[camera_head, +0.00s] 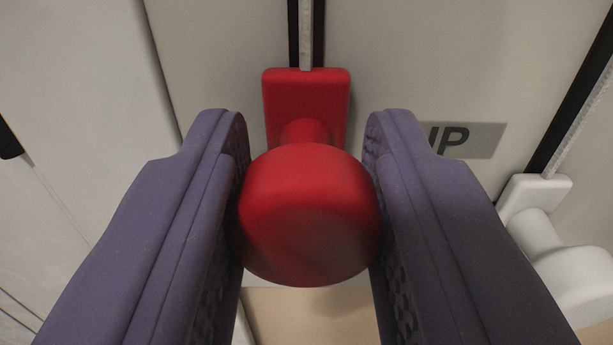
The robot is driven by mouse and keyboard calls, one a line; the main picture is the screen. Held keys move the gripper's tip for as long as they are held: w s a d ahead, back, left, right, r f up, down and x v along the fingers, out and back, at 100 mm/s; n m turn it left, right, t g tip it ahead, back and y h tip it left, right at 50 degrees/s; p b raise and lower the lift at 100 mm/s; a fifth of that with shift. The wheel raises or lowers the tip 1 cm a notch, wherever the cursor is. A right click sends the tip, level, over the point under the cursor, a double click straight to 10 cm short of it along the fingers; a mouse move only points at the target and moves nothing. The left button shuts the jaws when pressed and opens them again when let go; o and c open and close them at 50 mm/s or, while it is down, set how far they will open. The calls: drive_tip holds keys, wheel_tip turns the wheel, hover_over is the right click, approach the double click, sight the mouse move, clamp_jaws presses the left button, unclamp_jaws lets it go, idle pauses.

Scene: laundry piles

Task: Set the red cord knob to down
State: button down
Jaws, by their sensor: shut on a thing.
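The red cord knob (305,215) is a round red head on a short neck, joined to a red rectangular slider plate (305,95). The plate sits at the lower end of the visible part of a black vertical slot with a pale cord (306,35). My gripper (306,190) has its two purple fingers on the left and right sides of the knob head and is shut on it. A grey label (470,140) to the right of the plate reads "UP", its first letter partly hidden by the right finger. The slot below the plate is hidden by the knob.
A white knob (575,275) on its own white slider plate (532,192) and slanted slot is at the right, close to my right finger. A pale wall panel lies behind. A black-tipped thin line (10,140) shows at the far left. A tan surface (310,315) shows below the red knob.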

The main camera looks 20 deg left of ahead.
wheel_tip(320, 180, up, 50)
drive_tip(key=p, duration=2.3)
drive_tip(key=shift+w+d, duration=0.25)
drive_tip(key=c, duration=1.6)
unclamp_jaws()
drive_tip(key=shift+s+d+f, duration=0.1)
drive_tip(key=shift+f, duration=0.2)
drive_tip(key=o, duration=0.9)
drive_tip(key=shift+s+f, duration=0.1)
drive_tip(key=shift+f, duration=0.1)
drive_tip(key=shift+c, duration=0.2)
drive_tip(key=shift+f, duration=0.15)
drive_tip(key=b, duration=1.8)
hover_over(309, 166)
wheel_tip(309, 166, down, 32)
